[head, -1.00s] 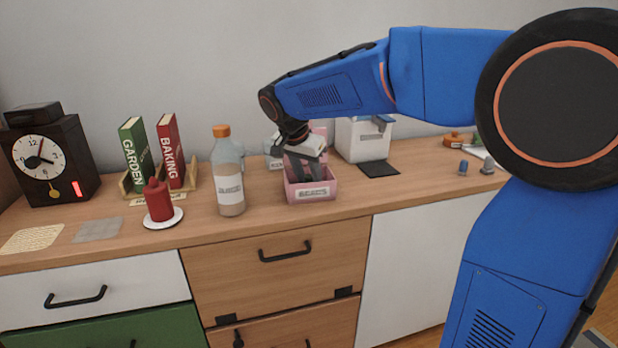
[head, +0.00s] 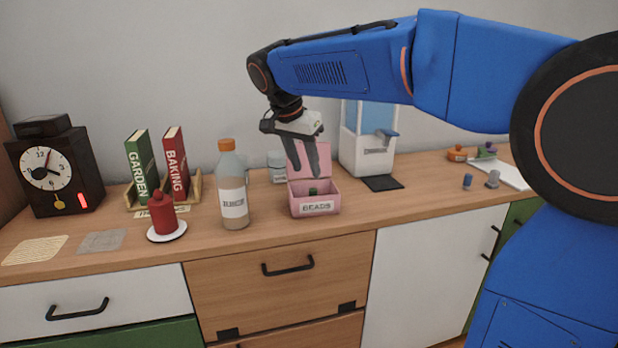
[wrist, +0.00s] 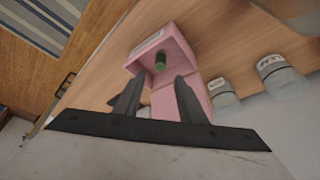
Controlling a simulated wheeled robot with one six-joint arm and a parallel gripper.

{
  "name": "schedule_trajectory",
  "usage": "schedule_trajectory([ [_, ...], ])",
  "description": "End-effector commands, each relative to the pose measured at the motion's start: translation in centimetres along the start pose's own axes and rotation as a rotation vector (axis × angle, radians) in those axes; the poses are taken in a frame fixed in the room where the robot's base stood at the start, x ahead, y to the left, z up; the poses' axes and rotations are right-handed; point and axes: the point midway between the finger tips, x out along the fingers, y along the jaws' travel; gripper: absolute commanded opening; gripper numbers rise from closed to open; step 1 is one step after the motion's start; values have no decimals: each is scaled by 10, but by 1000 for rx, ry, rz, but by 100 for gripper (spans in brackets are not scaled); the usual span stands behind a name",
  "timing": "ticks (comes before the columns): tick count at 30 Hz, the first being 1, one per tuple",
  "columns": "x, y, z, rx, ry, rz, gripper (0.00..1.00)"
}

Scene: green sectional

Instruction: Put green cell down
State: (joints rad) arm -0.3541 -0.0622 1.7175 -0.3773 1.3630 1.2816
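The green cell (wrist: 160,60) is a small dark green cylinder inside the open pink box labelled BEADS (head: 314,208). It also shows in the head view as a dark green spot (head: 313,191) in the box. My gripper (head: 303,172) is above the box, its two dark fingers pointing down and spread apart. In the wrist view the fingers (wrist: 157,84) are apart with nothing between them, and the cell lies beyond their tips in the box (wrist: 178,48).
A bottle (head: 232,190) stands left of the box, with a red candle (head: 162,213) farther left. A white dispenser (head: 367,150) stands behind right, with a black mat (head: 383,183) before it. Glass jars (wrist: 278,73) stand near the box.

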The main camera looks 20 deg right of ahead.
Motion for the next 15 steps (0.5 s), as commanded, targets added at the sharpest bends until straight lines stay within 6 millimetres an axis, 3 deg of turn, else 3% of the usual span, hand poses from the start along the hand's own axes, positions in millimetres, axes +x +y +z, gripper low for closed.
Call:
schedule_trajectory([
  [4,-14,0,0,0,0,-1,37],
  [11,-20,2,0,-2,-1,-1,37],
  [15,-17,21,3,-41,-13,-14,37],
])
